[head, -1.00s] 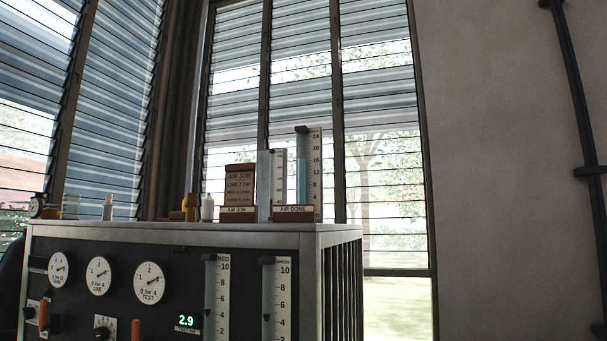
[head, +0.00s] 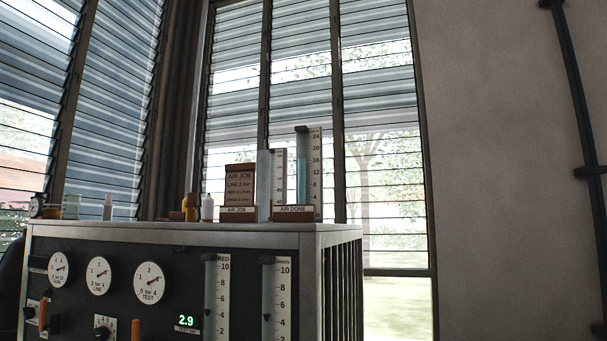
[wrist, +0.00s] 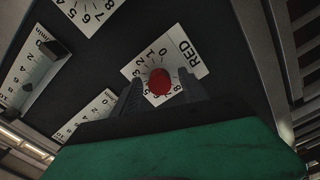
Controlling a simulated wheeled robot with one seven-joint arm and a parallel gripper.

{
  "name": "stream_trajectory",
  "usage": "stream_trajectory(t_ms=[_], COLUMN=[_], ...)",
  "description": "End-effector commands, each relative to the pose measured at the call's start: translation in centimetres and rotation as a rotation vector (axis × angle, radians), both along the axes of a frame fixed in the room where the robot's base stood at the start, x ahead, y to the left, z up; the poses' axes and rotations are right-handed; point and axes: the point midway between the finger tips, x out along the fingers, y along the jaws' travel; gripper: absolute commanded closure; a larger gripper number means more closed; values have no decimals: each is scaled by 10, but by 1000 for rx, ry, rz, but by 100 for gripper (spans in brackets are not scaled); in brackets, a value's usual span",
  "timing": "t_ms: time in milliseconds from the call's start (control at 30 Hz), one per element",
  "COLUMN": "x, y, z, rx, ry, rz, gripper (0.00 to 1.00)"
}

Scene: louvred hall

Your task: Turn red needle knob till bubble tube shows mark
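The red needle knob (wrist: 159,82) sits on a white dial plate marked RED (wrist: 185,60) in the wrist view. My gripper (wrist: 160,88) is open, with one finger on each side of the knob and gaps between fingers and knob. The head view shows the tube with the RED scale (head: 210,295) on the panel front; its lower end is cut off. A second scaled tube (head: 268,295) stands to its right, with a dark pointer near 4. On the cabinet top, a tube with blue liquid (head: 302,180) stands behind the AIR DONE label (head: 293,209). The knob is not in the head view.
The panel carries several round gauges (head: 150,283) and a green display (head: 186,321) reading 2.9.

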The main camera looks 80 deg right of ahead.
Motion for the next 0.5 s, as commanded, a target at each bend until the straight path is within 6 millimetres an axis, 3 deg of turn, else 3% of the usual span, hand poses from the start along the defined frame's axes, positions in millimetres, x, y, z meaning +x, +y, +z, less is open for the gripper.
stream_trajectory(t_ms=[267,500], x=[0,6], y=[1,31], z=[0,-1], rx=[-1,0], ry=[-1,0], rz=[1,3], gripper=[46,46])
